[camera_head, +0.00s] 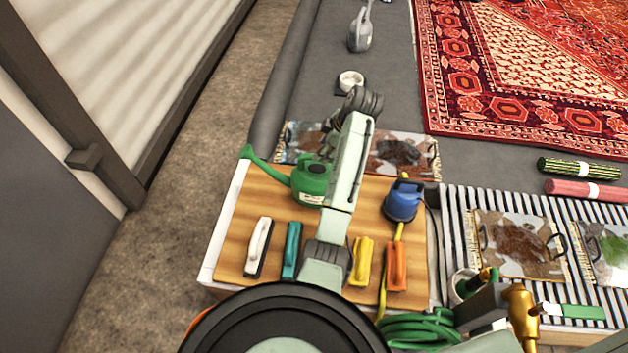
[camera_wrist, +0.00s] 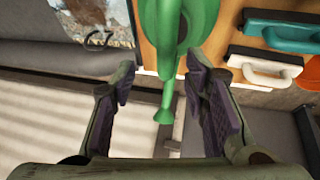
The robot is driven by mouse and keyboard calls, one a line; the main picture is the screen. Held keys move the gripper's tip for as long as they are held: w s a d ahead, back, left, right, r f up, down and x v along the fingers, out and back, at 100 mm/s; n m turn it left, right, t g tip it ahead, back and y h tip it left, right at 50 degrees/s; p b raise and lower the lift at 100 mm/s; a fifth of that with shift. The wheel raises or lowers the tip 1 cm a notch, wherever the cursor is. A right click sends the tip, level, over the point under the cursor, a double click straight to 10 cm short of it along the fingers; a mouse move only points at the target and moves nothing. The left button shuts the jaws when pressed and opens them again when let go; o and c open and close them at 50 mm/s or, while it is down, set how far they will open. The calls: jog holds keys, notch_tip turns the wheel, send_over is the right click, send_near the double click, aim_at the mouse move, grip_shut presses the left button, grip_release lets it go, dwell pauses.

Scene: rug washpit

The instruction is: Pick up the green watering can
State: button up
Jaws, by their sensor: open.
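The green watering can (camera_head: 311,186) stands on the wooden tabletop (camera_head: 232,250), near its far left part, with its spout pointing left. My arm passes over its right side and hides part of it. In the wrist view the can (camera_wrist: 203,22) is at the top middle, and its long spout runs down the picture between my fingers. My gripper (camera_wrist: 160,84) is open, one finger on each side of the spout in the picture. I cannot tell whether either finger touches the can. In the head view my gripper is mostly hidden by the arm.
White (camera_head: 258,247), teal (camera_head: 291,250), yellow (camera_head: 362,262) and orange (camera_head: 396,266) brushes lie along the table's near part. A blue pump (camera_head: 403,201) stands right of my arm. Open floor (camera_head: 165,230) lies left of the table.

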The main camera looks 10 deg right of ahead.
jog(key=x, duration=0.1)
jog(key=p+x, duration=0.1)
jog(key=x, duration=0.2)
jog(key=shift+s+a+f+p, duration=0.15)
jog(key=shift+a+f+p, duration=0.2)
jog(key=shift+a, duration=0.1)
jog(key=shift+w+a+f, duration=0.1)
jog(key=shift+w+f, duration=0.1)
jog(key=shift+f, duration=0.3)
jog(key=shift+c, duration=0.5)
grip_shut()
jog(key=shift+r, duration=0.15)
